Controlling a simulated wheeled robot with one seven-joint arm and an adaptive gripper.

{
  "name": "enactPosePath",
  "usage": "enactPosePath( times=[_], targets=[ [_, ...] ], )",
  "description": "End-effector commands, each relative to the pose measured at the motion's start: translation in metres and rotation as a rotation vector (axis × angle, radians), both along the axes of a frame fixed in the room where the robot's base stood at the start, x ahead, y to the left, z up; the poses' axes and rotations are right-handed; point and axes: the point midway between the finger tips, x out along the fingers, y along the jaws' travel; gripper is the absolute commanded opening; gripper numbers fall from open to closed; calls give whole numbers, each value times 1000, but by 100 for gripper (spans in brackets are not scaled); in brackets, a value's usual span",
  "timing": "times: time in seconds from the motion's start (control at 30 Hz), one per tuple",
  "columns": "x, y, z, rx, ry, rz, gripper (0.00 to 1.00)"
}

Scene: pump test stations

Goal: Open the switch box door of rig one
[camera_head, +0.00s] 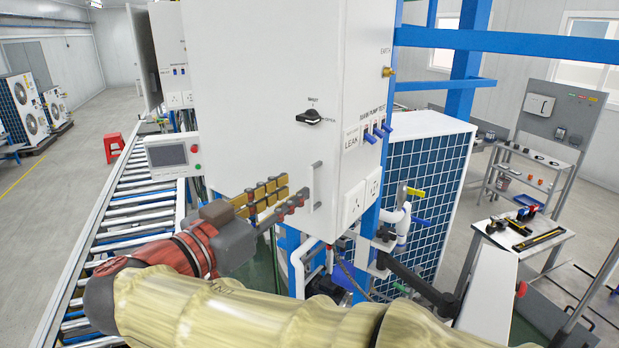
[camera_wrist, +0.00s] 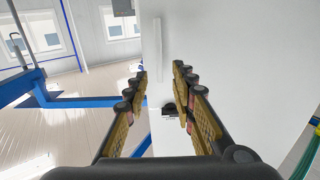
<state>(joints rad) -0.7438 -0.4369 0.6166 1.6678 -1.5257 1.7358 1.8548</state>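The white switch box (camera_head: 255,70) fills the middle of the head view, its door lying flat and closed on the front. A black rotary knob (camera_head: 309,117) sits on the door, with a pale upright bar handle (camera_head: 317,187) below it. My gripper (camera_head: 293,188) is open and empty, just left of the handle in the head view. In the wrist view, my gripper's (camera_wrist: 160,72) two fingers are spread, with the handle (camera_wrist: 158,48) lined up between and beyond the tips. The knob (camera_wrist: 168,109) shows partly behind the right finger. Contact with the handle cannot be made out.
Sockets and blue switches (camera_head: 377,131) are on the box's right side. A blue frame (camera_head: 467,70) and a blue-grilled unit (camera_head: 425,190) stand to the right. A roller conveyor (camera_head: 130,200) runs along the left. Another box with an open door (camera_head: 143,55) stands behind.

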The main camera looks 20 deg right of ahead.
Motion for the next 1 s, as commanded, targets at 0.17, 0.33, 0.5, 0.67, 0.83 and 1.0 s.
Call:
enactPosePath(
  times=[0.17,0.33,0.5,0.67,0.83,1.0],
  targets=[
    [14,-24,3,-2,3,-4,26],
    [27,-44,3,0,2,-3,26],
    [34,-54,2,-1,4,-1,26],
    [36,-57,0,0,4,2,26],
    [36,-56,0,0,4,2,26],
    [36,-56,0,0,4,2,16]
  ],
)
